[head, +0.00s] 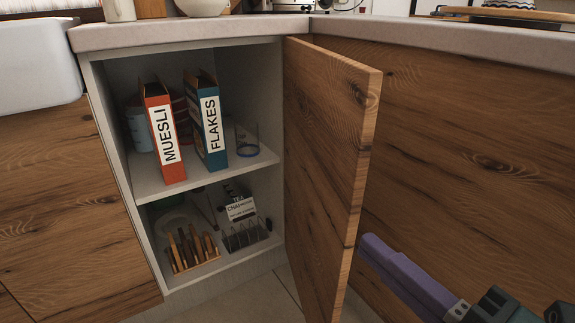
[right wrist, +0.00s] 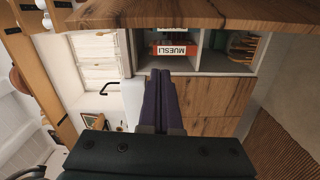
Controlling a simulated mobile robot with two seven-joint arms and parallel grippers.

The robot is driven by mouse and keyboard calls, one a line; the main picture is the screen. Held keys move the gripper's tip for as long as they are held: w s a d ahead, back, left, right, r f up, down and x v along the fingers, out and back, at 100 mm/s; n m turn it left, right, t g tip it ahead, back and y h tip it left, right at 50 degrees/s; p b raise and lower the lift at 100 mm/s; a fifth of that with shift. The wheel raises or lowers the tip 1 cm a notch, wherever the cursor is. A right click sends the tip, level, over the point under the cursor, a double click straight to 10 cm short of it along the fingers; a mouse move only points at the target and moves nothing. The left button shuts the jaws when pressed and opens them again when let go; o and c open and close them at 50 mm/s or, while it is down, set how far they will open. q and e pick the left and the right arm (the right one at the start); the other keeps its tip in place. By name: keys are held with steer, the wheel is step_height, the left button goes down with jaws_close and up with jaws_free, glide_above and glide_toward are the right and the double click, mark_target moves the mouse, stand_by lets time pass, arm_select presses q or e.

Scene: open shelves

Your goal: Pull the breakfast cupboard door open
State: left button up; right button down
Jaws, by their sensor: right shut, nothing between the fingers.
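The wooden breakfast cupboard door (head: 328,165) stands wide open, swung out to the right of the cupboard opening. In the right wrist view the door (right wrist: 190,12) spans the top of the picture. The cupboard (head: 110,75) shows two levels, with a muesli box (head: 163,135) and a flakes box (head: 208,120) on the upper shelf. The muesli box also shows in the right wrist view (right wrist: 175,50). My right gripper (head: 375,245) has purple fingers, shut and empty, just right of the door's free edge. I cannot tell whether it touches the door. My left gripper is not in view.
A glass (head: 247,140) stands on the upper shelf. A wooden rack (head: 193,248) and a wire rack with a card (head: 241,210) sit on the lower level. A white sink (head: 36,65) is at left. Wooden fronts (head: 470,140) close off the right side.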

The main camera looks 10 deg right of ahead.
mark_target(352, 202)
steer(key=shift+n, duration=0.6)
steer(key=w+b, duration=0.1)
steer(key=w, duration=0.8)
steer(key=shift+w+f+b, duration=0.1)
steer(key=shift+b, duration=0.3)
steer(key=shift+d, duration=0.25)
